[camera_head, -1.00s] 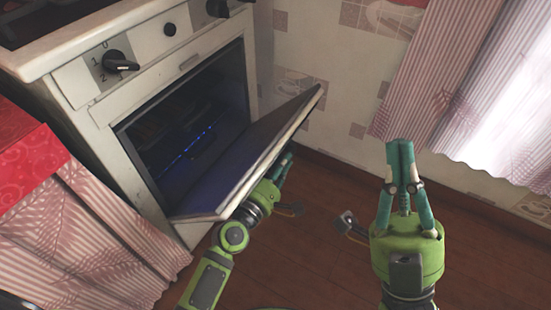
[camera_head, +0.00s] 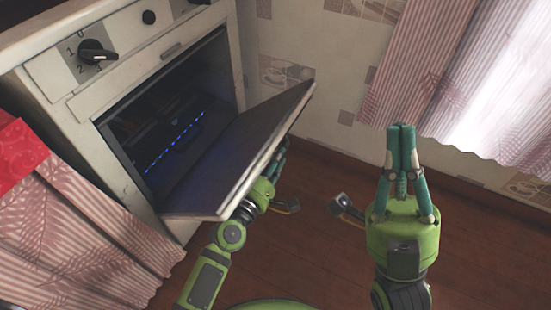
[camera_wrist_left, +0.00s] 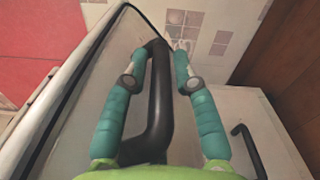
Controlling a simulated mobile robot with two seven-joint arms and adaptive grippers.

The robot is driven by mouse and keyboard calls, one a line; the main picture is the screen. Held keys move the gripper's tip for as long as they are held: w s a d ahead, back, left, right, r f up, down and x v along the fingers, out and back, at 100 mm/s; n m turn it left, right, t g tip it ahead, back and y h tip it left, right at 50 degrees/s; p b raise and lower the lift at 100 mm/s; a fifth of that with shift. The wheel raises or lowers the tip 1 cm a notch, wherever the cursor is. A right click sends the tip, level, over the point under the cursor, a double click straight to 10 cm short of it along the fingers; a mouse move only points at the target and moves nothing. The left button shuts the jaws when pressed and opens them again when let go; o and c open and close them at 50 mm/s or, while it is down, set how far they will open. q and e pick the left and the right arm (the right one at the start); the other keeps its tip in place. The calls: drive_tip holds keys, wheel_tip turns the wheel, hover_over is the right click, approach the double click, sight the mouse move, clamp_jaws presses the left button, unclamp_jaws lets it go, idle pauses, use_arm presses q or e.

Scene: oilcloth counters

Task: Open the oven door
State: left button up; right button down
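The white oven (camera_head: 60,100) stands at the left. Its door (camera_head: 240,150) is hinged at the bottom and hangs partly open, tilted outward, with the dark cavity (camera_head: 165,125) showing behind it. My left gripper (camera_head: 280,158) is at the outer side of the door, partly hidden by it. In the left wrist view its fingers (camera_wrist_left: 157,58) are apart, one on each side of the black door handle (camera_wrist_left: 158,105); I cannot see firm contact. My right gripper (camera_head: 401,130) points up, empty, with its fingers together, right of the door.
A lower panel with its own black handle (camera_wrist_left: 245,150) is below the door. Striped cloth (camera_head: 85,240) hangs left of the oven under a red surface (camera_head: 20,155). A pink curtain (camera_head: 430,70) hangs at the right. The wooden floor (camera_head: 310,240) before the oven looks clear.

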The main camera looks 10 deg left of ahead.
idle(0.3)
use_arm(q)
drive_tip(key=v, duration=1.2)
drive_tip(key=b+v, duration=0.2)
drive_tip(key=v, duration=0.6)
idle(0.5)
drive_tip(key=shift+f, duration=0.1)
